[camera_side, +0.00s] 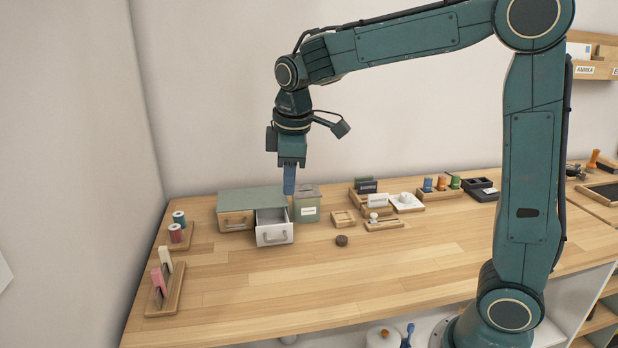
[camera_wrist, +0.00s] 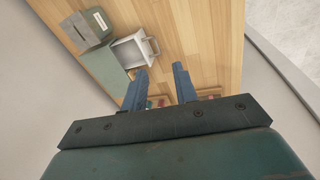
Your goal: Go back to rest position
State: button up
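My gripper (camera_side: 289,181) points down above the small desk cabinet in the side view, with its blue fingers over the right part of the cabinet. In the wrist view my gripper (camera_wrist: 161,70) has its two fingers apart, with nothing between them. The green-topped cabinet (camera_side: 246,200) has a closed wooden drawer (camera_side: 236,221) on the left. Its white drawer (camera_side: 274,236) on the right is pulled out; it also shows open in the wrist view (camera_wrist: 127,53). The drawer looks empty in the part that I can see.
A green box (camera_side: 307,206) stands beside the cabinet. Thread spools (camera_side: 178,220) and a pink-and-white block holder (camera_side: 163,292) are at the left. A dark puck (camera_side: 342,240) lies on the wooden table (camera_side: 330,285). Small trays (camera_side: 383,224) stand behind. The front middle is clear.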

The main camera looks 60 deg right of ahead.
jog(key=s+a+m+t+y, duration=0.1)
jog(key=s+m+t, duration=0.2)
jog(key=s, duration=1.9)
jog(key=m, duration=0.4)
jog(key=shift+s+r+t, duration=0.2)
jog(key=shift+s+t, duration=0.05)
jog(key=shift+t, duration=0.05)
